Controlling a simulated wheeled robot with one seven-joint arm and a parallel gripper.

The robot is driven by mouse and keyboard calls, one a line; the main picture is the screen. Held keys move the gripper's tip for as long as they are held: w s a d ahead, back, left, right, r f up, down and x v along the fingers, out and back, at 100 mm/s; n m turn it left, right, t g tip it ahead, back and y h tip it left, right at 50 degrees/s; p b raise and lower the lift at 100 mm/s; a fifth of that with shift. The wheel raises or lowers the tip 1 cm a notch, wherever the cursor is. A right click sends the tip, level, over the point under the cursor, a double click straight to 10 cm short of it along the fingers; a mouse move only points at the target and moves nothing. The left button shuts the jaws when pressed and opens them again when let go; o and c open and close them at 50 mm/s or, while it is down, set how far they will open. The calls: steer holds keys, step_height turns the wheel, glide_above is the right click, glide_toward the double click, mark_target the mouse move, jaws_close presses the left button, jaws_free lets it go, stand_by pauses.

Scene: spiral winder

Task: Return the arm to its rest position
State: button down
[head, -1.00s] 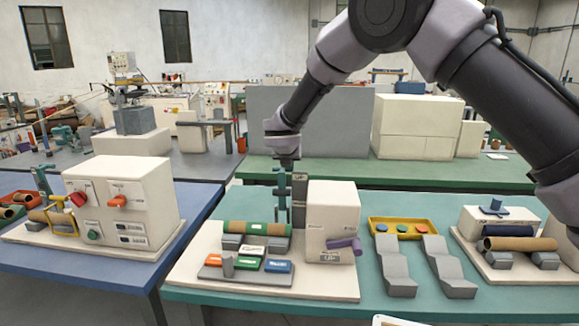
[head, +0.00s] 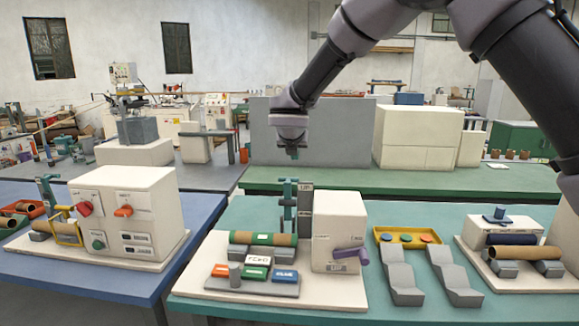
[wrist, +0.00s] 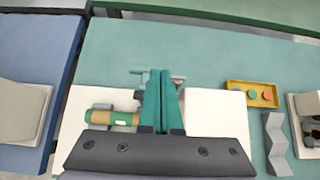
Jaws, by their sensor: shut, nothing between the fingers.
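My arm reaches in from the upper right in the head view. My gripper (head: 292,153) points down above the middle station on the teal table, in front of the grey panel, and is shut and empty. In the wrist view my gripper (wrist: 161,72) shows its two teal fingers pressed together, over the teal table. Nothing hangs from it. Below it in the head view stand the upright teal clamp (head: 289,205) and a cream box (head: 338,226) with a purple lever. A cardboard tube with a green band (head: 262,239) lies on grey supports beside them.
A yellow tray (head: 408,239) with coloured discs and two grey stepped blocks stand to the right. A blue table (head: 110,290) with a cream control box (head: 125,212) is at left. A grey panel (head: 345,130) and cream cabinet (head: 417,140) stand behind.

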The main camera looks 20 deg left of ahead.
steer(key=shift+s+d+r, duration=0.1)
steer(key=shift+s+r, duration=0.2)
steer(key=shift+r, duration=0.15)
steer(key=d+r+m+g+h, duration=0.1)
steer(key=d+r+m, duration=0.5)
steer(key=d, duration=0.5)
steer(key=s+d+r+m+g+h, duration=0.1)
steer(key=d+r+m, duration=0.2)
steer(key=d+m, duration=0.6)
steer(key=d+r+m, duration=0.5)
steer(key=d, duration=0.9)
steer(key=s+d+r+m+g, duration=0.1)
steer(key=s+d+r+m, duration=0.1)
steer(key=s+d+m, duration=0.85)
steer(key=s+d+m+y, duration=0.1)
steer(key=s+d+m, duration=0.1)
steer(key=s+m, duration=0.4)
steer(key=s+d+m, duration=0.3)
steer(key=s+m, duration=0.3)
steer(key=s, duration=0.1)
steer(key=shift+s+d+f+t+y, duration=0.15)
steer(key=shift+d+f+t+y, duration=0.15)
steer(key=shift+y, duration=0.1)
